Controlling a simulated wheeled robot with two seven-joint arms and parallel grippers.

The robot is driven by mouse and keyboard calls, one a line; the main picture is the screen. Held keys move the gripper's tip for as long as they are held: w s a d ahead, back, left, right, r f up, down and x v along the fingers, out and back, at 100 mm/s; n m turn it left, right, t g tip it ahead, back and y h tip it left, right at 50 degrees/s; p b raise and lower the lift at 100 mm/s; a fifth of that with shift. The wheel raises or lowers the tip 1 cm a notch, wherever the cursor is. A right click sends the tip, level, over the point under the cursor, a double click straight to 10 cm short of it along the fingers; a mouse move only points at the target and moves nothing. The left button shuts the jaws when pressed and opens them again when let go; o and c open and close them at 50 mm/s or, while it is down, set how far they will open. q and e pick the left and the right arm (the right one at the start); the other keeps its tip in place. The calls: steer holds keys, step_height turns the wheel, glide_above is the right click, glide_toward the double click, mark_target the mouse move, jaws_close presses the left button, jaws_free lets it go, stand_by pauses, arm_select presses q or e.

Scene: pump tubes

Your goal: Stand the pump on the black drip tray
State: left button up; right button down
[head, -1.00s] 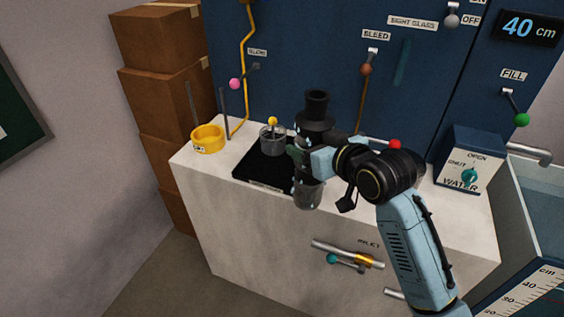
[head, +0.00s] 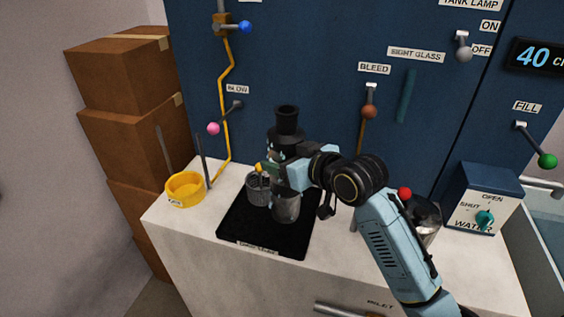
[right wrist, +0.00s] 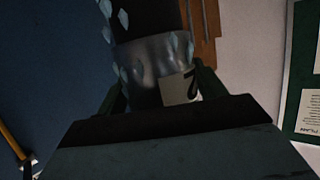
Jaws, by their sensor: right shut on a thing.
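The pump (head: 287,122) is a dark cylinder with a black collar on top and a grey, shiny lower part. It is upright over the black drip tray (head: 240,232) in the head view. I cannot tell whether its base touches the tray. My right gripper (head: 284,168) is shut around the pump's middle, coming in from the right. In the right wrist view the pump (right wrist: 150,60) fills the space between the fingers, with a pale label marked 2 on it. My left gripper is not in view.
A small grey pot (head: 258,192) with a yellow knob stands on the tray just left of the pump. A yellow ring-shaped dish (head: 186,190) is farther left on the counter (head: 180,235). A metal vessel (head: 428,225) and a blue water box (head: 485,200) are at right.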

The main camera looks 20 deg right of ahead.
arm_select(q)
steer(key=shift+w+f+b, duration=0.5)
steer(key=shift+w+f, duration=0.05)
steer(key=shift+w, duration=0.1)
arm_select(e)
step_height(320, 180, down, 6)
steer(key=shift+w+r, duration=0.15)
steer(key=shift+r, duration=0.1)
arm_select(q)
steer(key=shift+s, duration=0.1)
arm_select(e)
steer(key=shift+f, duration=0.1)
steer(key=c, duration=0.6)
jaws_free()
steer(key=shift+f, duration=0.5)
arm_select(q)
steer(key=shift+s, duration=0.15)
arm_select(e)
steer(key=o, duration=0.4)
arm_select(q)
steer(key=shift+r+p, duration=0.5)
arm_select(e)
steer(key=v, duration=1.2)
